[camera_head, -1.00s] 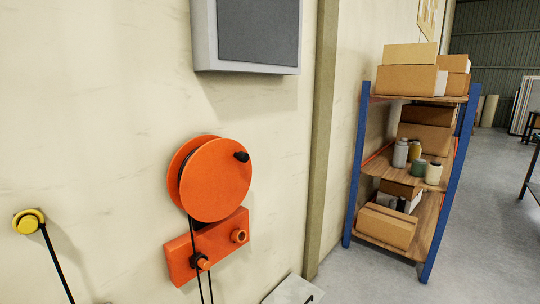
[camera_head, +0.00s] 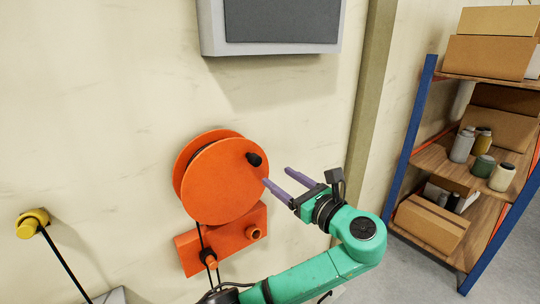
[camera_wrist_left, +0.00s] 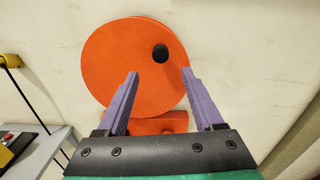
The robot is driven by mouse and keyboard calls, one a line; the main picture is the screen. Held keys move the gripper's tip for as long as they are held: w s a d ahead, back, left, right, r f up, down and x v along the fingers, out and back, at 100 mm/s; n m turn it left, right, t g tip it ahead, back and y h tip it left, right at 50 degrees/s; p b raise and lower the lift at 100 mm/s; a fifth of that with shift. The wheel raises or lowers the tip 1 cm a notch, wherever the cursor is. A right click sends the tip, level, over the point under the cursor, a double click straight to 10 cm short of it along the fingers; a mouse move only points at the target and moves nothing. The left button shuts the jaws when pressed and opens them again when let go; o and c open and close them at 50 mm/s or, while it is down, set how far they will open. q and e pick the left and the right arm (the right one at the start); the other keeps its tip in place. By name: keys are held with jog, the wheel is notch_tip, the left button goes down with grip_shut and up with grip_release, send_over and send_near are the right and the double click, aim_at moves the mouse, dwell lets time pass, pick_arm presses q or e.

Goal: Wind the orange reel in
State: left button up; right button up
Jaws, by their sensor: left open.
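The orange reel (camera_head: 222,180) is a round disc on the pale wall, with a black crank knob (camera_head: 254,159) near its upper right rim. Black cord runs down from it past an orange bracket (camera_head: 230,238). My left gripper (camera_head: 275,176) is open and empty, its purple fingers just right of the reel, below and right of the knob. In the left wrist view the reel (camera_wrist_left: 120,75) fills the upper middle. The knob (camera_wrist_left: 160,53) shows above and between the two fingertips, apart from both. My right gripper is not in view.
A grey panel (camera_head: 270,25) hangs on the wall above. A yellow fitting (camera_head: 31,222) with a black cord is at left. A blue-framed shelf (camera_head: 412,135) with boxes and jars stands at right. The wall around the reel is mostly clear.

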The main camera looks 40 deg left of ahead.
aim_at(259, 163)
pick_arm(q)
jog(key=p+x, duration=0.2)
jog(key=x, duration=0.9)
jog(key=shift+w+a+p, duration=0.15)
jog(key=shift+a+p, duration=0.15)
jog(key=shift+p, duration=0.05)
jog(key=shift+a, duration=0.2)
jog(key=shift+d+f, duration=0.1)
jog(key=c, duration=0.9)
grip_shut()
